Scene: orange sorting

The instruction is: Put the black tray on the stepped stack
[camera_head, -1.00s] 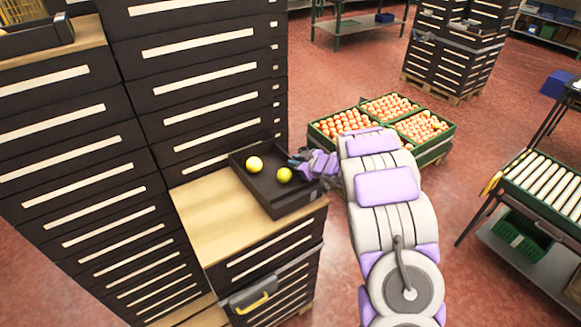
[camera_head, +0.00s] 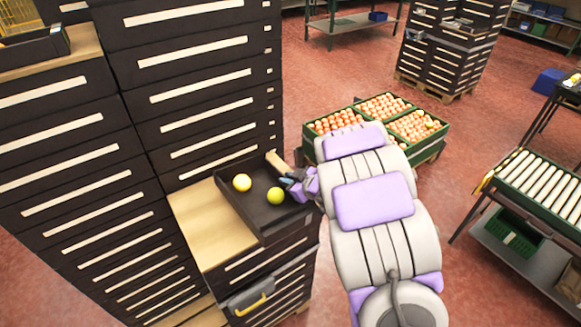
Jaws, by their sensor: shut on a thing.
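Taller drawer stacks (camera_head: 70,150) rise at the left and behind the tray. Green crates of oranges (camera_head: 384,107) stand on the floor beyond my arm. A roller table (camera_head: 543,185) is at the right. A grey bin with a yellow handle (camera_head: 252,298) is on the stack's front.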

